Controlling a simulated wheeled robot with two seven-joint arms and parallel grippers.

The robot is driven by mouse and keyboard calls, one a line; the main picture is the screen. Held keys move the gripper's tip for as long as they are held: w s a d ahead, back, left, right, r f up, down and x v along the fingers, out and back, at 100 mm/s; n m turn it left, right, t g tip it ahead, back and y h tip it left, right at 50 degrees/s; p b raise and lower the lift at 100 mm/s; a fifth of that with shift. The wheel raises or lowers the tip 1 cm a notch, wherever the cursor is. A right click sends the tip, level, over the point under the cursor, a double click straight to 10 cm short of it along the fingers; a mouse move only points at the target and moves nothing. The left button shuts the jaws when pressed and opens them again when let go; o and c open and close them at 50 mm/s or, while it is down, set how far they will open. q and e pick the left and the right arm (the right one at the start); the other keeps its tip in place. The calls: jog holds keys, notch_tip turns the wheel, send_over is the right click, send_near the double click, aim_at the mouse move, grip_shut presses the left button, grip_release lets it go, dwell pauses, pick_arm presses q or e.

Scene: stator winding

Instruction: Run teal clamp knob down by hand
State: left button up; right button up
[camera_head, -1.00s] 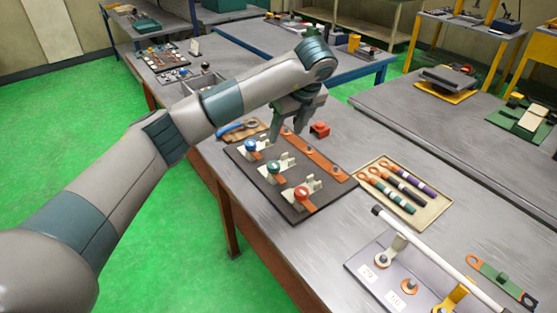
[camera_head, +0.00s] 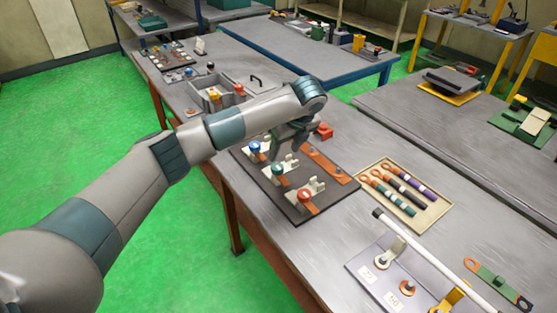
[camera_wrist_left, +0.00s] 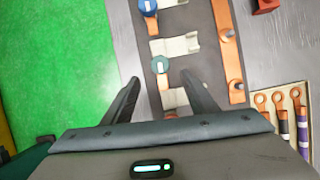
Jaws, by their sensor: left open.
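The teal clamp knob (camera_head: 277,169) stands on a dark board (camera_head: 264,180), between a blue knob (camera_head: 254,147) and a red-orange knob (camera_head: 305,196). Each knob has a pale bracket beside it. My left gripper (camera_head: 287,150) is open and empty, fingers pointing down over the board close to the teal knob. In the left wrist view, the teal knob (camera_wrist_left: 160,64) appears between and just beyond the open fingertips (camera_wrist_left: 160,79). I cannot tell the exact height gap. The red-orange knob is mostly hidden there by the gripper. My right gripper is not in view.
A copper-coloured strip (camera_head: 325,162) runs along the board's far side. A red block (camera_head: 323,131) sits behind it. A tan tray (camera_head: 432,219) with several banded leads lies to the right. A grey bin (camera_head: 207,101) stands farther back.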

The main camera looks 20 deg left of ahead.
aim_at(277, 167)
pick_arm(q)
jog(key=p+x, duration=0.2)
jog(key=x, duration=0.6)
jog(key=shift+a+p, duration=0.1)
jog(key=shift+p, duration=0.3)
jog(key=shift+w+a+f, duration=0.15)
jog(key=shift+w+f, duration=0.05)
jog(key=shift+f, duration=0.5)
jog(key=c, duration=1.1)
jog(key=shift+o, duration=0.2)
